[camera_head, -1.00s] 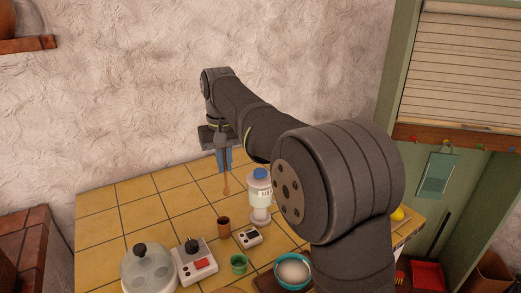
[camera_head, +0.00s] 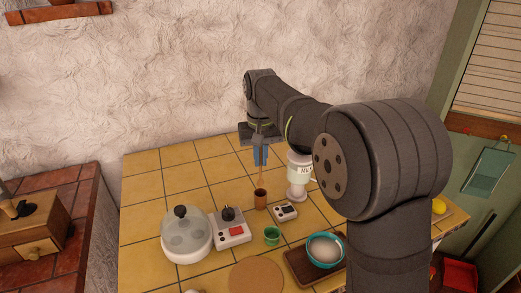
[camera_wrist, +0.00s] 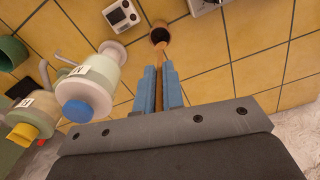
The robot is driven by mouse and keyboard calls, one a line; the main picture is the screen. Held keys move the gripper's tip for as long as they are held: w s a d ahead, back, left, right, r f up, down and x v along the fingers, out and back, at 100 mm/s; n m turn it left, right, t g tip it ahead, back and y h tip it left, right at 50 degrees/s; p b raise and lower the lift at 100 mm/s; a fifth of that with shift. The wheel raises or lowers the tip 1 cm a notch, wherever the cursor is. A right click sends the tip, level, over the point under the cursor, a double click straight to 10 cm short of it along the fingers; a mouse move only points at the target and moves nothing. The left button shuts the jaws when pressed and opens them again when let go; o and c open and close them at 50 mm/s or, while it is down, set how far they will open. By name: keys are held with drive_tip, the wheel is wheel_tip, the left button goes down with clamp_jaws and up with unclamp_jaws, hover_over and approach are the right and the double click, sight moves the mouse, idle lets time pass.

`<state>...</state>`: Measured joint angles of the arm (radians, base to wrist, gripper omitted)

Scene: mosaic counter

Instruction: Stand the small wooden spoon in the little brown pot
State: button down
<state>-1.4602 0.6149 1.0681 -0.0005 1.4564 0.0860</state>
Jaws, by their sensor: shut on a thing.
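The small wooden spoon (camera_head: 262,174) hangs about upright below my gripper (camera_head: 261,161). My gripper's blue fingers are shut on it; the spoon also shows between them in the wrist view (camera_wrist: 159,97). The little brown pot (camera_head: 260,201) stands upright on the yellow tiles right below the spoon. In the wrist view, the pot (camera_wrist: 161,36) opens just beyond the fingertips (camera_wrist: 160,75), and the spoon's far end overlaps its mouth. I cannot tell how far inside that end is. The fingers are above the rim and apart from the pot.
A white blue-capped bottle (camera_wrist: 92,92) stands close by my gripper, also in the head view (camera_head: 299,178). A small grey device (camera_head: 285,211), a green cup (camera_head: 272,236), a red-buttoned joystick box (camera_head: 232,232) and a glass dome (camera_head: 185,235) stand around the pot. Tiles behind are clear.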

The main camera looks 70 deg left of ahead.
sight(261, 180)
drive_tip(key=shift+f, duration=2.8)
drive_tip(key=c, duration=1.5)
unclamp_jaws()
drive_tip(key=shift+o, duration=0.2)
wheel_tip(261, 180, up, 18)
drive_tip(key=shift+f, duration=0.25)
